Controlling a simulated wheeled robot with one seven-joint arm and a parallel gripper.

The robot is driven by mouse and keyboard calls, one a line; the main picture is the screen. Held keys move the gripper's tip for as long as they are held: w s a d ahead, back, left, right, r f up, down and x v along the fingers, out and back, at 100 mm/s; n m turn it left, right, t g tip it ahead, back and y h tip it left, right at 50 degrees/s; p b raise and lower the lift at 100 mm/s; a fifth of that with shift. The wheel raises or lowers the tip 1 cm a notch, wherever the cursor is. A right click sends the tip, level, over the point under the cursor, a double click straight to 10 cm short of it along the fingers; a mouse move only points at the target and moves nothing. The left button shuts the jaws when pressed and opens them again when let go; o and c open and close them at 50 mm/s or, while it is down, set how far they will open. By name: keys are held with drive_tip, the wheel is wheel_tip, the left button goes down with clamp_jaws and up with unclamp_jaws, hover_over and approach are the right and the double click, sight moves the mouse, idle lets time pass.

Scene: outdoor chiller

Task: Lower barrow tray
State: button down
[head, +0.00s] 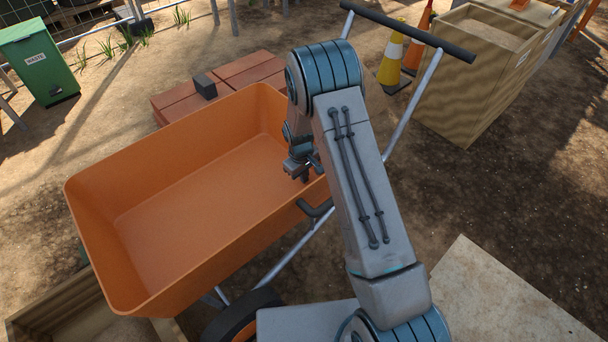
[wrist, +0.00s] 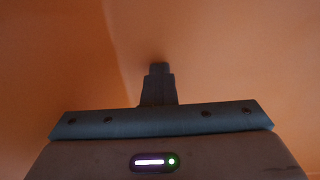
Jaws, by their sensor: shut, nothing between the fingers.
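The orange barrow tray (head: 190,190) fills the left and middle of the head view. It looks empty and sits tilted on a grey tubular frame (head: 290,255). A dark handle (head: 316,208) sticks out near its right side. My gripper (head: 305,176) is over the tray's right end, close to the rim, partly hidden by my arm. In the wrist view the gripper's shut fingers (wrist: 160,70) point at the orange tray surface (wrist: 220,60), with nothing between them. Whether they touch the tray cannot be told.
A dark push bar (head: 410,30) crosses the top. Red-brown blocks (head: 235,75) lie behind the tray. Traffic cones (head: 393,60) and a wooden crate (head: 450,95) stand at the upper right. A green waste bin (head: 38,62) is at the upper left.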

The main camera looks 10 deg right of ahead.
drive_tip(key=s+d+r+m+p, duration=0.1)
drive_tip(key=s+r+p, duration=0.25)
drive_tip(key=r, duration=0.85)
drive_tip(key=s+d+r+m+t+p, duration=0.1)
drive_tip(key=s+d+r+p, duration=0.3)
drive_tip(key=r, duration=0.9)
drive_tip(key=s+a+r+m+p, duration=0.1)
drive_tip(key=s+r+p, duration=0.3)
drive_tip(key=r, duration=0.8)
drive_tip(key=s+d+r+m+p, duration=0.1)
drive_tip(key=s+r+m+p, duration=0.1)
drive_tip(key=s+r+p, duration=0.3)
drive_tip(key=s+d+r+m+t+p, duration=0.1)
drive_tip(key=s+r+p, duration=0.3)
drive_tip(key=s+r, duration=0.7)
drive_tip(key=shift+s+d+m+y+p, duration=0.4)
drive_tip(key=shift+s+d+m, duration=0.2)
drive_tip(key=shift+s+d, duration=0.15)
drive_tip(key=c, duration=2.1)
unclamp_jaws()
drive_tip(key=shift+c, duration=0.2)
